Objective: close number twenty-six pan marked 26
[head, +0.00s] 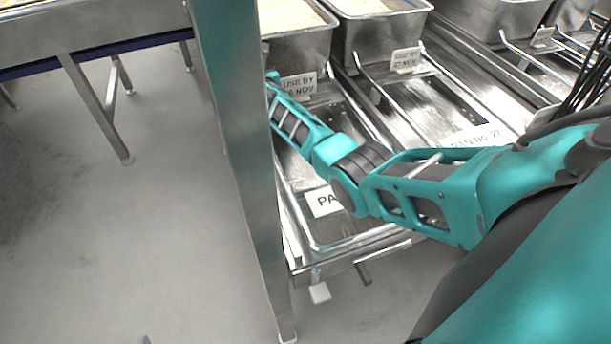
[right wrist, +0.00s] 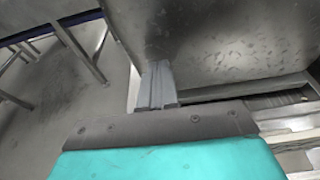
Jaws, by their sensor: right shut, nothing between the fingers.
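The left pan (head: 315,50) holds a pale filling and stands at the back of a slide-out frame (head: 340,235). The frame's front label (head: 322,201) shows only "PA"; my arm hides its number. A tag on the pan (head: 298,84) reads "USE BY" and part of a date. My right gripper (head: 272,78) is at the pan's front left, partly behind the steel post in the head view. In the right wrist view, the right gripper (right wrist: 157,88) is shut and empty, its fingers close against the pan's metal wall (right wrist: 225,45); contact is unclear. My left gripper is out of view.
A steel post (head: 235,130) stands just left of the frame. A neighbouring pan (head: 375,30) sits behind a label (head: 478,138) reading "PAN No 27". A steel table (head: 90,35) stands at the back left. The floor (head: 120,240) at left is clear.

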